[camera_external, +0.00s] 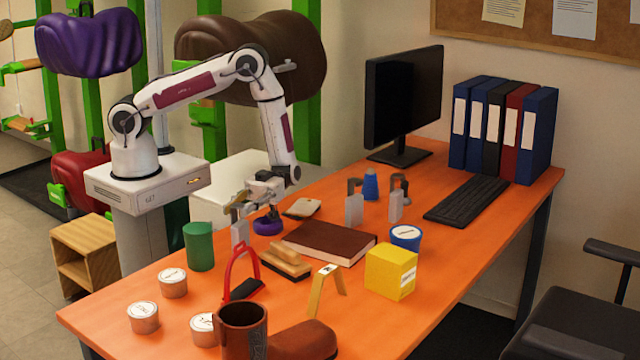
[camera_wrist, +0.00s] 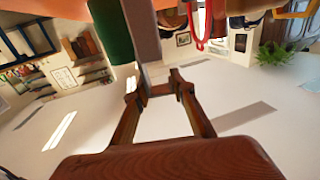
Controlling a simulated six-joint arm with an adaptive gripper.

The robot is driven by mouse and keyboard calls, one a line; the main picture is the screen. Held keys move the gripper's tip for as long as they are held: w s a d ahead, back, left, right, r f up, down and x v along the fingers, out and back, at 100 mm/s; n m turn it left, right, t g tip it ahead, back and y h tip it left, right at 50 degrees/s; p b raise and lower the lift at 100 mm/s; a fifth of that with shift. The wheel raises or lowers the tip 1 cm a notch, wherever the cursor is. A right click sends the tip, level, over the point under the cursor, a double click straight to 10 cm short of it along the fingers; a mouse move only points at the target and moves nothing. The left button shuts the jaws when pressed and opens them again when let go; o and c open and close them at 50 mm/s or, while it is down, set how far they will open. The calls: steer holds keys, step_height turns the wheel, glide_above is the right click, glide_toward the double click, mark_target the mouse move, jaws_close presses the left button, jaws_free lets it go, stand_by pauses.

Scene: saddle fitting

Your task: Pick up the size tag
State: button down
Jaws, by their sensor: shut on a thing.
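My gripper (camera_external: 240,210) is low over the left part of the orange table and is shut on a pale grey flat slab (camera_external: 240,234). The slab hangs upright below the fingers. In the wrist view the slab (camera_wrist: 143,35) runs up from between the brown fingertips (camera_wrist: 158,92). I cannot tell whether its lower end touches the table, and no writing shows on it. A flat beige tag-shaped piece (camera_external: 303,207) lies on the table to the right of the gripper. I cannot tell for sure which piece is the size tag.
Close around the slab are a green cylinder (camera_external: 199,246), a red stirrup (camera_external: 243,272), a purple ring (camera_external: 267,227) and a wooden brush (camera_external: 287,262). A brown book (camera_external: 329,242) lies to the right.

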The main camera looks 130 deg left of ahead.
steer(key=shift+r, duration=0.1)
steer(key=shift+r, duration=4.9)
steer(key=shift+w, duration=0.1)
